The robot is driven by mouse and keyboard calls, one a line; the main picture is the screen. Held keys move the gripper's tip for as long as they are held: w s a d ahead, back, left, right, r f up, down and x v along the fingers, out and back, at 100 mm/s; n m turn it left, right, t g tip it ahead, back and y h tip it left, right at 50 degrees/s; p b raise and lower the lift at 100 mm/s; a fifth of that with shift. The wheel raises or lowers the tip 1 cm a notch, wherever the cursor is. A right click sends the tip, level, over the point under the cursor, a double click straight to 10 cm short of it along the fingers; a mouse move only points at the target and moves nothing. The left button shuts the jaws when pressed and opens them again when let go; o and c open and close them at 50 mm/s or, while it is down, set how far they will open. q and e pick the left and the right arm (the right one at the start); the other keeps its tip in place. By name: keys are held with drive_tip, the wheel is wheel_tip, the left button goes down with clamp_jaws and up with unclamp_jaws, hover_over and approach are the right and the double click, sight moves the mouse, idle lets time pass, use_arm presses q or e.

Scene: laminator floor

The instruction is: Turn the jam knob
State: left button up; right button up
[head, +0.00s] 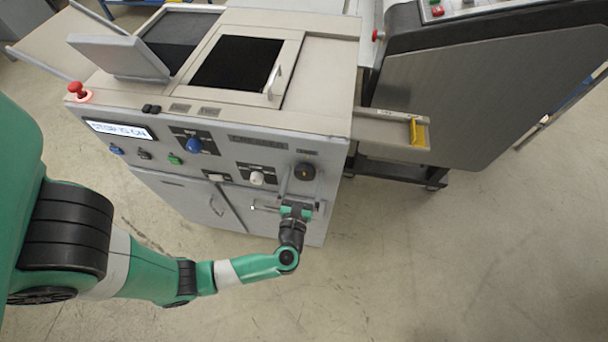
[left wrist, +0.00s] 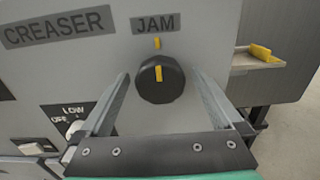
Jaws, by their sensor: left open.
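The jam knob (left wrist: 160,82) is a round black knob with a yellow pointer line, under the label JAM on the machine's grey panel. Its pointer is roughly upright, in line with a yellow mark on the panel above it. The knob also shows at the right end of the panel in the head view (head: 304,171). My left gripper (head: 298,188) is open in front of the panel. In the left wrist view its two fingers point toward the panel, one on each side of the knob, with visible gaps. I cannot tell how deep the fingertips reach. My right gripper is not in view.
To the left on the panel are a white knob (head: 256,178), a blue knob (head: 193,145) and a lit display (head: 119,130) reading STOP IS ON. A red stop button (head: 77,89) stands at the top left corner. A side tray (head: 392,135) juts out right. Floor in front is clear.

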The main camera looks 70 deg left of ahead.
use_arm(q)
drive_tip(key=shift+w+a, duration=0.1)
drive_tip(key=shift+a, duration=0.05)
drive_tip(key=c, duration=1.2)
drive_tip(key=shift+c, duration=0.2)
